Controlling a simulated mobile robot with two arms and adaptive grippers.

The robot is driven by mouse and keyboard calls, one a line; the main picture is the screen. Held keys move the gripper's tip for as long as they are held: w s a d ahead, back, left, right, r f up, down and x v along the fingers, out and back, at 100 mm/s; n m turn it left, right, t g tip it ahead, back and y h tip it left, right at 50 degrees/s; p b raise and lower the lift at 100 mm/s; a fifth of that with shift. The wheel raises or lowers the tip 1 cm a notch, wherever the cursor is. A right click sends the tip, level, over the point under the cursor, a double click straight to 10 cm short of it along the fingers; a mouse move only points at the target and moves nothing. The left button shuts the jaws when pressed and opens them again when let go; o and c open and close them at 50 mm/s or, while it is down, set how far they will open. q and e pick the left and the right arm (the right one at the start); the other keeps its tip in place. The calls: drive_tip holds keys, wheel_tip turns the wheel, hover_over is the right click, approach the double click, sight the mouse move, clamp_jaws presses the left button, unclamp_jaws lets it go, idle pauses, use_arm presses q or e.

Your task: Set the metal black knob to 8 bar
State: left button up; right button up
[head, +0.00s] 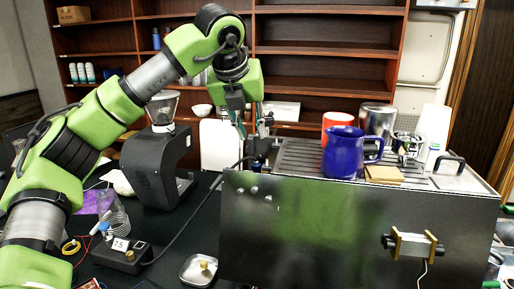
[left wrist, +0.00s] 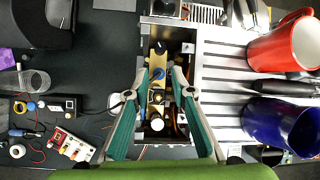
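A small black round knob with a pale mark (left wrist: 160,48) sits at the top of an open compartment of the brewer (head: 300,230). I cannot read its setting. Below it in the left wrist view are a blue-topped fitting (left wrist: 158,73) and brass parts (left wrist: 157,97). My left gripper (left wrist: 159,76) is open above this compartment, its two fingers apart with the fittings visible between them; it touches nothing that I can make out. In the head view my left gripper (head: 240,122) points down behind the brewer's left end. My right gripper is not in view.
A blue pitcher (head: 343,152) and a red mug (head: 335,125) stand on the brewer top. A black grinder (head: 152,165) stands left. A small box (head: 122,252) labelled 7.5 lies on the dark table with a cable. A metal lid (head: 199,270) lies in front.

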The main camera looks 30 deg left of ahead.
sight(260, 158)
use_arm(q)
drive_tip(key=p+x, duration=0.1)
drive_tip(key=x, duration=0.2)
drive_tip(key=shift+w+f, duration=0.15)
drive_tip(key=shift+f, duration=0.05)
drive_tip(key=p+x, duration=0.2)
drive_tip(key=x, duration=0.5)
drive_tip(key=shift+w+f, duration=0.1)
drive_tip(key=shift+w+a+f, duration=0.1)
drive_tip(key=shift+w+f, duration=0.1)
drive_tip(key=shift+f, duration=0.1)
drive_tip(key=shift+w+f, duration=0.2)
drive_tip(key=shift+f, duration=0.15)
clamp_jaws()
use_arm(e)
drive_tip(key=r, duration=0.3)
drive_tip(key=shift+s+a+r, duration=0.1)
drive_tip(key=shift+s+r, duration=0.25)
use_arm(q)
drive_tip(key=shift+a+m+h, duration=0.15)
drive_tip(key=shift+m+h, duration=0.35)
drive_tip(key=shift+m, duration=0.3)
drive_tip(key=shift+a+m+h+p, duration=0.15)
drive_tip(key=shift+m+h+p, duration=0.55)
drive_tip(key=shift+m, duration=0.6)
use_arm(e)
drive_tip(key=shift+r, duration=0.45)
